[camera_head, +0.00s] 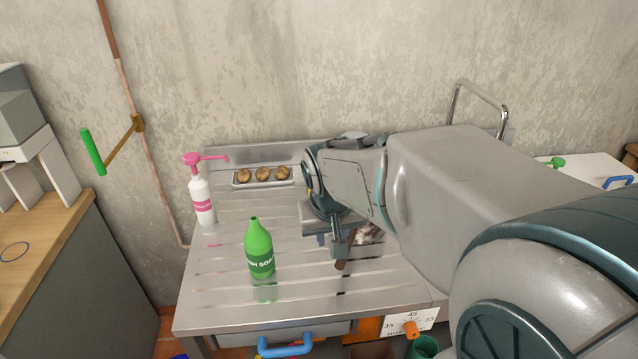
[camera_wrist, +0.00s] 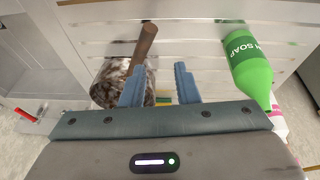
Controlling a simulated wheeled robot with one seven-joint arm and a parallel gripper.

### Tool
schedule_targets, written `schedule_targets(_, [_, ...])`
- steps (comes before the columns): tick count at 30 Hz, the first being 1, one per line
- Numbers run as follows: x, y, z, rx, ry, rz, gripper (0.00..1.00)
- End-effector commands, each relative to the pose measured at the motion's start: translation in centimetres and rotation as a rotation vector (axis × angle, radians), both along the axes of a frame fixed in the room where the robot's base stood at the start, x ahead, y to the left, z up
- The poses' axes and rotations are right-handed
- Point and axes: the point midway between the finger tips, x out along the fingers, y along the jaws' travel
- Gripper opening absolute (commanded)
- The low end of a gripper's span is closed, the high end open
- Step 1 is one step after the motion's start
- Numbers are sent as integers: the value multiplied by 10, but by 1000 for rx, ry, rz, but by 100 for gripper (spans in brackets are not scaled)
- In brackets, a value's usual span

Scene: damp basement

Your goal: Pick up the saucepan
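The saucepan (camera_head: 367,234) has a mottled brown-and-white body and a brown handle. It lies on the metal draining counter, partly hidden by my arm. In the wrist view the saucepan (camera_wrist: 108,84) is at the left, its handle (camera_wrist: 145,42) pointing up and slightly right. My gripper (camera_head: 330,245) is over the counter, just left of the saucepan in the head view. In the wrist view my gripper (camera_wrist: 160,84) has two blue fingers standing apart, with no object held. The left finger overlaps the saucepan's right side; the handle lies beyond its tip.
A green soap bottle (camera_head: 259,250) stands left of my gripper. A white-and-pink pump bottle (camera_head: 202,200) is farther left. A tray (camera_head: 264,183) with brown round items sits at the back. A faucet (camera_head: 480,92) rises behind my arm. The counter's front left is clear.

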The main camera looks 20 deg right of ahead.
Motion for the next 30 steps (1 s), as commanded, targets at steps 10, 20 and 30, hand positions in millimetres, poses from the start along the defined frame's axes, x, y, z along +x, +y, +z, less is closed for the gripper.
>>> schedule_targets(10, [121, -45, 4, -19, -62, -123, 28])
schedule_targets(20, [152, -62, -17, -11, -83, -157, 28])
schedule_targets(30, [172, -72, -70, -11, -84, -157, 28])
